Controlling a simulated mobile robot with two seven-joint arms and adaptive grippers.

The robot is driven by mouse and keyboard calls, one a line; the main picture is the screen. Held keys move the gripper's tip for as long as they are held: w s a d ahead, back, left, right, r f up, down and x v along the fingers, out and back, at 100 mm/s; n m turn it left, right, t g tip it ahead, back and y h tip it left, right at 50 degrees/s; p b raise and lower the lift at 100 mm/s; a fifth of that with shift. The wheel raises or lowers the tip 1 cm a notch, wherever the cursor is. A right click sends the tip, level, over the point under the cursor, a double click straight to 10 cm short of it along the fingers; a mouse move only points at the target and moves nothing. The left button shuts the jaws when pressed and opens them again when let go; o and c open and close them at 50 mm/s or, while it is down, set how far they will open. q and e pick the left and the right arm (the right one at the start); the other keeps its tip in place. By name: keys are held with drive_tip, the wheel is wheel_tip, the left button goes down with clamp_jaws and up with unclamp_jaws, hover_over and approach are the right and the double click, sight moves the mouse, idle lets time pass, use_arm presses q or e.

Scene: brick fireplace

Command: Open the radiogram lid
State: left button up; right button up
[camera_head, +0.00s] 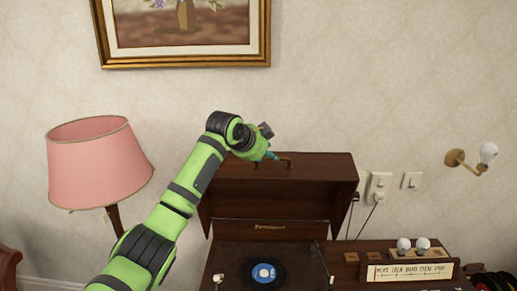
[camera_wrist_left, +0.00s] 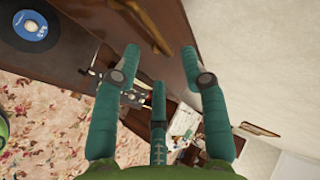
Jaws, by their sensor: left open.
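The radiogram lid (camera_head: 280,190) is brown wood and stands raised at the back of the cabinet, its inner side facing me. A curved handle (camera_head: 287,162) sits at its top edge. The turntable with a black record and blue label (camera_head: 264,273) shows below it. My left gripper (camera_head: 271,155) is at the lid's top edge beside the handle. In the left wrist view my left gripper (camera_wrist_left: 160,60) has its teal fingers spread, with nothing between them. The handle (camera_wrist_left: 146,25) appears just beyond the fingertips. I cannot tell whether they touch the lid.
A pink lamp (camera_head: 98,162) stands at the left, near my left arm. A framed picture (camera_head: 185,60) hangs above.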

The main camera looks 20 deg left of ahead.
use_arm(q)
drive_tip(key=v, duration=0.4)
drive_tip(key=shift+s+r, duration=0.25)
drive_tip(key=shift+r, duration=0.05)
